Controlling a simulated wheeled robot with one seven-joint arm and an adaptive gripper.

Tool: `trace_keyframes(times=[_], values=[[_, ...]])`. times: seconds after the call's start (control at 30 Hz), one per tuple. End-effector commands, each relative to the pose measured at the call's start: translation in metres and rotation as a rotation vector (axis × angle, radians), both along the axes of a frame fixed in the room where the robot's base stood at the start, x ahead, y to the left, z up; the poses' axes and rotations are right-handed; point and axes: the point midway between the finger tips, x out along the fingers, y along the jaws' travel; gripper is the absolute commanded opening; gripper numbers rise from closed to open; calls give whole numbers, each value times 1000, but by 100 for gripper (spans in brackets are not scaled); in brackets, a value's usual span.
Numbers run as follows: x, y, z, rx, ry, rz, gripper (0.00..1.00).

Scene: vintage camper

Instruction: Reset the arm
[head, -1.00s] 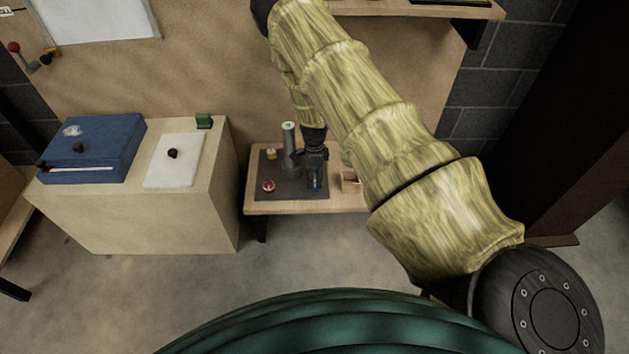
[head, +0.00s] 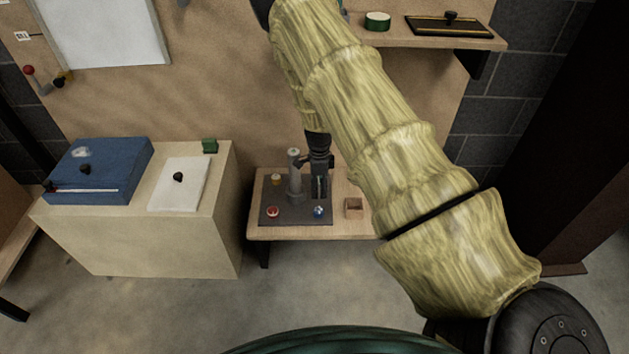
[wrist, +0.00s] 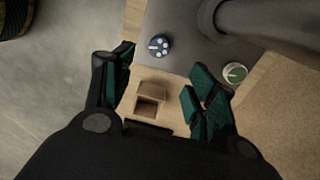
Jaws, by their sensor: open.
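My arm reaches down toward a low wooden table (head: 345,230). My gripper (wrist: 164,72) is open, with its two dark green-padded fingers apart and nothing between them. In the head view the gripper (head: 320,187) hangs over the table, beside a grey upright post (head: 295,178). A blue round piece with white dots (wrist: 159,46) lies on the dark mat; it also shows in the head view (head: 319,211), just below the gripper. A small open wooden box (head: 353,208) sits right of the mat; the wrist view shows the box (wrist: 150,91) between and below the fingers.
The dark mat (head: 272,221) also holds a red-and-white round piece (head: 273,211) and a yellowish piece (head: 277,180). A cabinet at left bears a blue case (head: 110,165), a white board (head: 180,190) and a green block (head: 209,146). A wall shelf (head: 420,41) is above.

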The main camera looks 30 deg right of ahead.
Motion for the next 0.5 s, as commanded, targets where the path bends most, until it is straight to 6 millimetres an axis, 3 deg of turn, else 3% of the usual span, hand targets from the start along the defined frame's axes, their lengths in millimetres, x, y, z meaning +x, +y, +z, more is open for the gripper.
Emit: trace_keyframes(times=[0.3,0.37,0.5], values=[[-8,2,-6,-8,8,27,57],[-21,4,-14,-20,20,73,57],[-77,17,-45,-66,66,295,57]])
